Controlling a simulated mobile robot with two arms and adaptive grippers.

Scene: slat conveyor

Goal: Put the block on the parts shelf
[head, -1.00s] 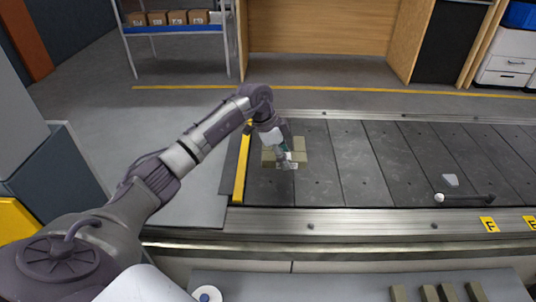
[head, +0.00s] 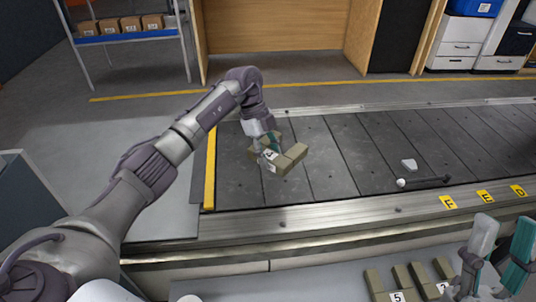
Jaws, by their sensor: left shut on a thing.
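My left gripper (head: 268,148) is over the left end of the conveyor, shut on an olive-tan block (head: 290,160) made of joined square pieces. A white number label shows on the block's near face, and the fingers hide part of it. The block appears to be held above the dark slats. My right gripper (head: 500,255) is at the lower right with its two teal fingers apart and nothing between them. A grey ledge (head: 320,285) runs along the near side of the conveyor; I cannot tell whether it is the parts shelf.
Several olive blocks (head: 420,280) lie on the grey ledge, one labelled 5. On the belt (head: 340,150) are a small white piece (head: 409,165) and a dark rod with a white ball (head: 425,182). A yellow bar (head: 210,165) closes the belt's left end. A rack (head: 130,37) holds boxes behind.

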